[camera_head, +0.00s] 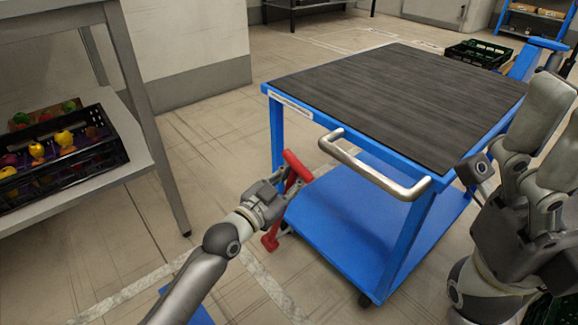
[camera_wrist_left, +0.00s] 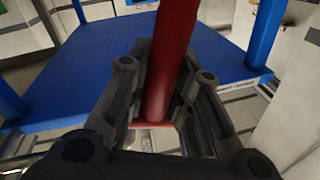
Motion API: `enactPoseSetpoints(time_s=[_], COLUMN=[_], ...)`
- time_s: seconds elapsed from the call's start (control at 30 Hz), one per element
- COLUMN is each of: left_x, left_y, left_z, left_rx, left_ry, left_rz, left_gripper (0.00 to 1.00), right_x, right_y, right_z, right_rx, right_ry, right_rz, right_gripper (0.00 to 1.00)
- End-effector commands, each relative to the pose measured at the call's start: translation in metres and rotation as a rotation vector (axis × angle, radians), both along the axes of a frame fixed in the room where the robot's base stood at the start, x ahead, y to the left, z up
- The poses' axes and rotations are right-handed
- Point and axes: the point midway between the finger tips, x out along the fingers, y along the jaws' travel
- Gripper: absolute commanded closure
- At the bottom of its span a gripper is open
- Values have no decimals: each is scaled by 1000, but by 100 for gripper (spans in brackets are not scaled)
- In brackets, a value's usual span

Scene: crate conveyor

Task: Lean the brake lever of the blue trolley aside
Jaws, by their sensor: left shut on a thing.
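The blue trolley (camera_head: 345,235) stands in the middle of the head view, with a dark ribbed top and a silver push handle (camera_head: 375,168). Its red brake lever (camera_head: 298,165) rises at the near left corner and is tilted, with its lower end near the floor. My left gripper (camera_head: 285,190) is shut on the lever below its top. In the left wrist view the red lever (camera_wrist_left: 170,60) runs between the fingers, with the blue lower deck (camera_wrist_left: 90,70) behind.
A grey table (camera_head: 150,150) stands at the left, with a black crate (camera_head: 115,150) of fruit and vegetables on its lower shelf. Tiled floor is free between table and trolley.

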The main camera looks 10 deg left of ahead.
Motion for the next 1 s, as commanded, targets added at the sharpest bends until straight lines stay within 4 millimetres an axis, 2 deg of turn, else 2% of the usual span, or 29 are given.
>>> enactPoseSetpoints(time_s=[0.03, 0.17, 0.2, 0.37, 0.73, 0.87, 1.0], left_x=[-3, -3, -3, -3, -6, -20, -44], left_y=[-6, -7, -7, -6, -2, 5, 17], left_z=[-5, -6, -6, -5, -4, -6, -8], left_rx=[9, 10, 9, 8, 5, 5, 7], left_ry=[6, 7, 8, 9, 6, 7, 8], left_rz=[-10, -12, -12, -12, -8, -8, -8], left_gripper=[100, 100, 75, 57, 57, 57, 57], right_x=[0, 0, 0, 0, -1, -1, 0], right_y=[0, 0, 0, 0, 0, 0, 0], right_z=[-1, -1, -1, -1, 0, 0, 0], right_rx=[0, 0, 0, 0, 0, 0, -1], right_ry=[0, 0, 0, 0, -2, -2, -1], right_rz=[0, 0, 0, 0, 0, 0, 0], right_gripper=[24, 24, 24, 24, 24, 24, 24])
